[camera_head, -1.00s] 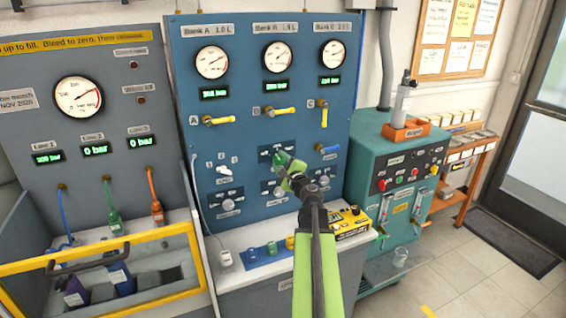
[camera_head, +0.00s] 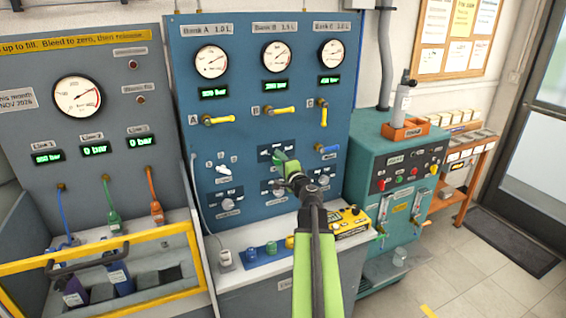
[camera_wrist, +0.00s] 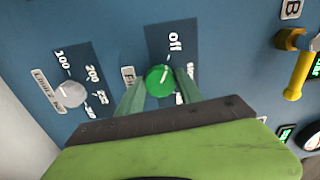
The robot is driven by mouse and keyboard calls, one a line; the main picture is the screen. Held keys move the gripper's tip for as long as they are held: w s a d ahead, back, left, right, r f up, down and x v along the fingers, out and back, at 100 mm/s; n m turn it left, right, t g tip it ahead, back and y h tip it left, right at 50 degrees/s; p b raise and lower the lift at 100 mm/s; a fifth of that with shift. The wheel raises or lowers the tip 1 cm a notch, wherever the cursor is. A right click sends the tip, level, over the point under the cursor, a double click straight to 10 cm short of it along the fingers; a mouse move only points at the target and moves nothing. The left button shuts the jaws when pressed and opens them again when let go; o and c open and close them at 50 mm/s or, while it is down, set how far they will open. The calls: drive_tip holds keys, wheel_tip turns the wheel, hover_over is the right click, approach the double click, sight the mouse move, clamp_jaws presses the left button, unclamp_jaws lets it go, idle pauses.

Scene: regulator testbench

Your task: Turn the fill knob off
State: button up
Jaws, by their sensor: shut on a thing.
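The fill knob (camera_wrist: 159,80) is round and green with a white pointer line, on a dark plate of the blue panel. "Off" is printed on the plate above it in the wrist view. The pointer line slants toward the upper right there. My gripper (camera_wrist: 159,84) has its two green fingers on either side of the knob and is shut on it. In the head view my gripper (camera_head: 281,158) reaches the panel's middle plate, and my fingers and arm largely hide the knob.
A grey knob (camera_wrist: 70,94) with numbered marks sits left of the fill knob in the wrist view. Yellow valve handles (camera_head: 280,110) stick out above, with gauges (camera_head: 277,56) and green readouts higher up. A ledge (camera_head: 240,265) with small coloured parts lies below.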

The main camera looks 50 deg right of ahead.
drive_tip(key=shift+a+f, duration=0.1)
drive_tip(key=o, duration=1.4)
